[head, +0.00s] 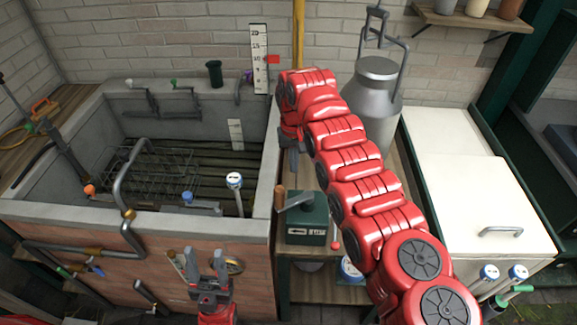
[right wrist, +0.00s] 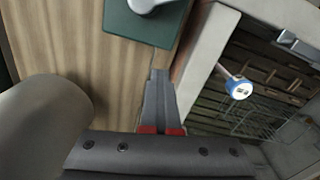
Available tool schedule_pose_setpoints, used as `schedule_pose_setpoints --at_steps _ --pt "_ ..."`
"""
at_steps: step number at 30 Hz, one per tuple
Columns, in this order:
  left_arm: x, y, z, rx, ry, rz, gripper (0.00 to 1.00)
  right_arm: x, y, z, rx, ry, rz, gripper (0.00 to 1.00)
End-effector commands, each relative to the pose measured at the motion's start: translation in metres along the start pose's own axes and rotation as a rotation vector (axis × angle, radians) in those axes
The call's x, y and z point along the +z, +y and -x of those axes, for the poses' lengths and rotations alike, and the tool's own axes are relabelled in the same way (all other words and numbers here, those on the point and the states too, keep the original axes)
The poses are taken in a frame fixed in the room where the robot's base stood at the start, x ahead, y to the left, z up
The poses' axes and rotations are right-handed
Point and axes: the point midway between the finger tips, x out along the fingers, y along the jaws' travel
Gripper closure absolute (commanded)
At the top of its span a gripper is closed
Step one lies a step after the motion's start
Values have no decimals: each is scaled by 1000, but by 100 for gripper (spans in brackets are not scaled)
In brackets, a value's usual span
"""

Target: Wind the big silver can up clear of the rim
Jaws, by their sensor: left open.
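The big silver can (head: 375,95) is upright behind my right arm, to the right of the tank, with its lower part hidden. A hook (head: 376,18) meets its raised bail handle. A green winch box (head: 307,218) with a grey crank and brown grip (head: 280,198) stands on the wooden bench; it partly shows in the right wrist view (right wrist: 122,27). My right gripper (head: 293,160) points down above the bench by the tank's right rim; its fingers (right wrist: 158,75) look closed together with nothing visible between them. My left gripper (head: 207,258) is open and empty before the brick front.
The grey tank (head: 265,165) holds a wire rack (head: 150,170) and has a depth scale (head: 259,60) with a red marker behind it. Pipes and valves line its front. A white chest (head: 470,195) stands at right. A red-knobbed lever (head: 335,243) sticks out beside the winch.

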Motion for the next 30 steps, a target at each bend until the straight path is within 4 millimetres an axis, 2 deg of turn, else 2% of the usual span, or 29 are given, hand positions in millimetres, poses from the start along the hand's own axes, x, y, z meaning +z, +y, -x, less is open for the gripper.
schedule_pose_setpoints --at_steps 7,12,23,26,30 --pt "0 0 1 0 0 0 50 0 3 0 0 0 0 99" --pt "0 0 1 0 0 0 50 0 2 0 0 0 0 68" --pt "0 0 2 0 0 0 50 0 3 2 1 0 0 68" --pt "1 0 6 0 0 0 50 -1 3 10 1 1 -1 68" --pt "2 1 12 0 0 0 50 -1 2 33 0 2 -1 68"
